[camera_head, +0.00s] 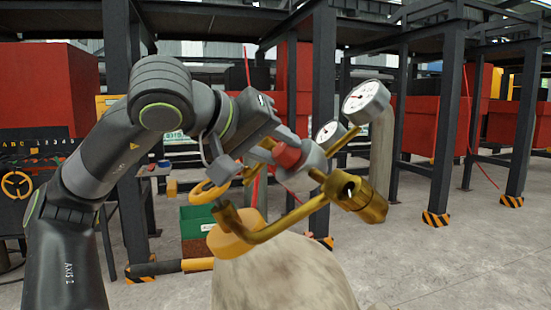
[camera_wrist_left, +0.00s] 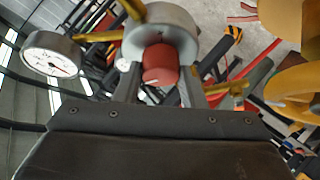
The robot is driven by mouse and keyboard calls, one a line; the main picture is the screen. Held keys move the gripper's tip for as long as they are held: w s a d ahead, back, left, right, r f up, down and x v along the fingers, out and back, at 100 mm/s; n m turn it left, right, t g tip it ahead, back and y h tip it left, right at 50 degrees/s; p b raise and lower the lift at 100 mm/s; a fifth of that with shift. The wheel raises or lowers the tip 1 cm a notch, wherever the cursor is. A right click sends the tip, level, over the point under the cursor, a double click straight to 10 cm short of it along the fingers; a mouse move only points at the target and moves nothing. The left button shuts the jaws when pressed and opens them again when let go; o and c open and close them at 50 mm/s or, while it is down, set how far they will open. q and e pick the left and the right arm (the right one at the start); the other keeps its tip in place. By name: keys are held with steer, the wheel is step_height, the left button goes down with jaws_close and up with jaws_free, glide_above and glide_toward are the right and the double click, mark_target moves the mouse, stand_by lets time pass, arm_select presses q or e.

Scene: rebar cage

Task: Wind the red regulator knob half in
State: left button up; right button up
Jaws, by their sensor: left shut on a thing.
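The red regulator knob (camera_head: 287,154) sits on the grey regulator body (camera_head: 312,158), in the middle of the head view. My left gripper (camera_head: 284,150) reaches it from the left and is shut on the knob. In the left wrist view the red knob (camera_wrist_left: 160,65) shows between the two fingers of my left gripper (camera_wrist_left: 160,88), with the round grey body (camera_wrist_left: 165,30) behind it. Two white-faced gauges are joined to the regulator: one at the upper right (camera_head: 366,101) and one lower (camera_head: 331,133), partly hidden. My right gripper is in neither view.
Brass pipework (camera_head: 290,218) and a brass fitting (camera_head: 362,200) stand close below and right of the knob, above a pale rounded cylinder (camera_head: 285,275). A yellow ring (camera_head: 210,192) is near my left wrist. Dark steel posts with striped feet stand behind. Floor at right is clear.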

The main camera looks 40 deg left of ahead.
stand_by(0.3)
arm_select(q)
steer(key=o, duration=1)
steer(key=shift+s, duration=0.1)
